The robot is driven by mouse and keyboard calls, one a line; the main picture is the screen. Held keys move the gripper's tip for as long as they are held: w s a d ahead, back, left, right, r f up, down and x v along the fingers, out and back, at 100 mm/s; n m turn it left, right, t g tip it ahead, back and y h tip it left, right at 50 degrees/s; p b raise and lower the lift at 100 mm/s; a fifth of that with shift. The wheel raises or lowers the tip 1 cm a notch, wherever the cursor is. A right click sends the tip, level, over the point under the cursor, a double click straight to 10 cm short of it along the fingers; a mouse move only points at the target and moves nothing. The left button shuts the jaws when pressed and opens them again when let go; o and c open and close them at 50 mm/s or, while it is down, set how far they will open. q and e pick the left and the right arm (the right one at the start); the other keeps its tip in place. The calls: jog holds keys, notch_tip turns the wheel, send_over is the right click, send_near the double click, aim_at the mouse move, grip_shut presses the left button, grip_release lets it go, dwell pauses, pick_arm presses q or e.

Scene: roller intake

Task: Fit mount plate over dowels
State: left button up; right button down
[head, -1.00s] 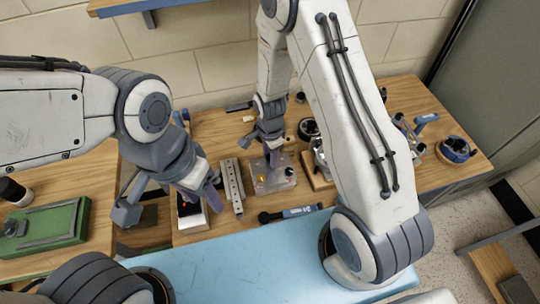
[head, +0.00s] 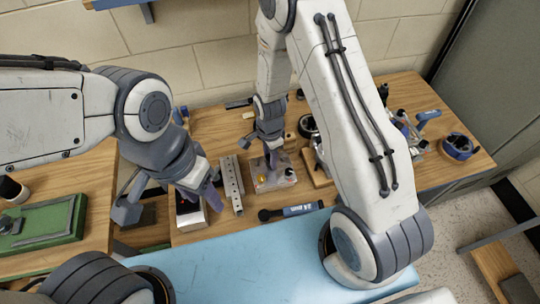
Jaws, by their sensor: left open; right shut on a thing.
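A grey metal plate-like block (head: 266,184) lies on the wooden bench, with a small yellow spot and a dark knob on top. I take it to be the mount plate or its fixture; the two cannot be told apart here. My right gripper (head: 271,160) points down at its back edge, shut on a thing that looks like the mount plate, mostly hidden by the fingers. The dowels are too small or hidden to make out. My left gripper (head: 170,207) is open and empty, further left, above the front of the bench near a small white-and-dark box (head: 190,216).
A perforated metal bar (head: 232,184) lies between the grippers. A dark-handled tool (head: 291,211) lies at the front edge. Dark round parts and a blue ring-shaped part (head: 458,146) stand to the right. A green case (head: 45,226) is on the left bench.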

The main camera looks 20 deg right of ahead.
jog(key=shift+f, duration=0.15)
jog(key=c, duration=0.8)
grip_release()
jog(key=shift+c, duration=0.2)
jog(key=shift+r+p, duration=1.25)
jog(key=shift+r, duration=0.25)
jog(key=shift+o, duration=0.4)
jog(key=o, duration=0.5)
